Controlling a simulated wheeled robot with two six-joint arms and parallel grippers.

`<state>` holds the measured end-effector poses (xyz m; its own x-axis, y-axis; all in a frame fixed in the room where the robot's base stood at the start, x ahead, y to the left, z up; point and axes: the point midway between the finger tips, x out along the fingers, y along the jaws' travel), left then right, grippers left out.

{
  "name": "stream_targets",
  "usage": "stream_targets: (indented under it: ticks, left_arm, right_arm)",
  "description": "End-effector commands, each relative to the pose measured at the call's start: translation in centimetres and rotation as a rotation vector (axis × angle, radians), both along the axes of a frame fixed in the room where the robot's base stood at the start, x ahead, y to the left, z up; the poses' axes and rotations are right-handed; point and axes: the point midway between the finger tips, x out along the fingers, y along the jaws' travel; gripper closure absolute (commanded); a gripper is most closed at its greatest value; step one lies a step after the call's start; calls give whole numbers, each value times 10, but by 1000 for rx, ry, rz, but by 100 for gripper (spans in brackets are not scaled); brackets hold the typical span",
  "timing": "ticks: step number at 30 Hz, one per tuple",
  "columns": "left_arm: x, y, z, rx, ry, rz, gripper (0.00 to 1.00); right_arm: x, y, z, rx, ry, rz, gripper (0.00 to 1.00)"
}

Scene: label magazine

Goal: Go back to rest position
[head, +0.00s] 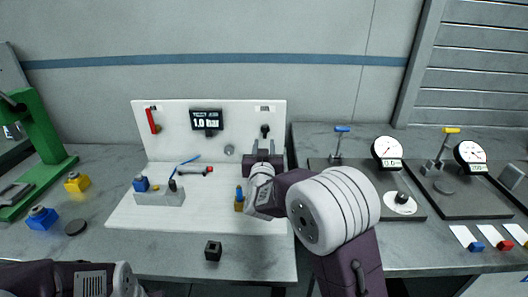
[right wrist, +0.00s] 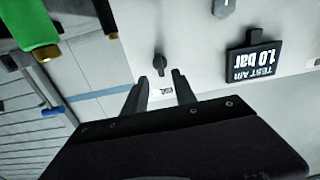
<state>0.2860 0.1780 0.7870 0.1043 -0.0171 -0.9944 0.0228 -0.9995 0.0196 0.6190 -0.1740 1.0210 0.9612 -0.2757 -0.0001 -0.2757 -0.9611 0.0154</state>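My right arm reaches up over the right part of the white test panel. My right gripper (head: 264,148) stands in front of the upright back board (head: 170,120), just below a black knob (head: 265,130). In the right wrist view the gripper (right wrist: 160,93) has its two fingers apart with nothing between them. The knob (right wrist: 159,62) shows just beyond the fingertips, apart from them. Of my left arm only a link shows at the bottom left of the head view; its gripper is out of view.
The display (head: 206,120) reads 1.0 bar. A red handle (head: 152,120) is on the board's left. A grey block (head: 160,197), a yellow-and-blue part (head: 239,199) and a black cube (head: 213,251) stand below. A green press (head: 42,130) is left; gauges (head: 388,148) are right.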

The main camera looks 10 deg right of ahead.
Motion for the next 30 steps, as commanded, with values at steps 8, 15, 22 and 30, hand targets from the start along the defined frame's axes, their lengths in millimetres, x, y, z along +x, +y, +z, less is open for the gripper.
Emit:
stream_targets:
  ticks: [8, 15, 22, 30]
  left_arm:
    - [0, 0, -18, 0, 0, 0, 45]
    - [0, 0, -14, 0, 0, 0, 45]
    - [0, 0, 36, 0, 0, 0, 45]
    - [0, 0, 72, 0, 0, 0, 45]
  right_arm:
    - [-23, 6, -2, 0, 1, -1, 67]
    - [-23, 6, 1, -1, 1, -1, 67]
    - [-23, 6, 51, -1, 1, -1, 67]
    - [-23, 6, 87, -1, 1, 0, 67]
